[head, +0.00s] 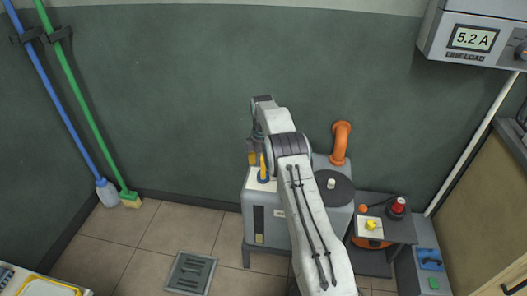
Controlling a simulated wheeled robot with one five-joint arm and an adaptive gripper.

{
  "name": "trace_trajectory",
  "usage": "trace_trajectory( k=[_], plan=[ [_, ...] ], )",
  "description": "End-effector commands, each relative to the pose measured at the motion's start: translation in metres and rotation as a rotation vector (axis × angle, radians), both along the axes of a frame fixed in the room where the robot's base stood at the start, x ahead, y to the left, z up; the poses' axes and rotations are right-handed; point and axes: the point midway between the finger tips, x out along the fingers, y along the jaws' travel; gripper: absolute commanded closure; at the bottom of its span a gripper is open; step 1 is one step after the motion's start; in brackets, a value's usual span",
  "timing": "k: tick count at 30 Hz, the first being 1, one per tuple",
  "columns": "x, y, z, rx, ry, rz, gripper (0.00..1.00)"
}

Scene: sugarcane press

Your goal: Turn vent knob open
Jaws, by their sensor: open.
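My gripper (257,160) hangs from the far end of my arm, over the left edge of the grey machine (258,206). Its jaws are open, with one amber finger showing at the left. A small yellow upright part with a blue base (263,177) stands on the machine top right at the fingers; I cannot tell whether they touch it. A pale knob (331,184) sits on the machine's dark round lid. A yellow knob (371,225) sits on a white plate to the right. No label shows which is the vent knob. My arm hides the middle of the machine.
A red button (398,206) stands on the dark side stand at the right. A load meter (471,38) reads 5.2 A. Tiled floor with a drain grate (190,273) is clear at the left.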

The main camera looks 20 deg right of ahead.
Motion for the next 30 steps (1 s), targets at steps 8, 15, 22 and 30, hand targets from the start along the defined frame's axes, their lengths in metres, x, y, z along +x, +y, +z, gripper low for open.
trace_trajectory(
  k=[8, 15, 22, 30],
  plan=[
    [0.003, -0.001, 0.056, -0.001, -0.005, -0.001, 0.36],
    [0.003, -0.001, 0.071, 0.000, -0.002, -0.001, 0.36],
    [0.002, -0.001, 0.079, 0.000, 0.000, -0.001, 0.36],
    [0.002, -0.001, 0.082, 0.000, 0.001, -0.001, 0.36]
  ],
)
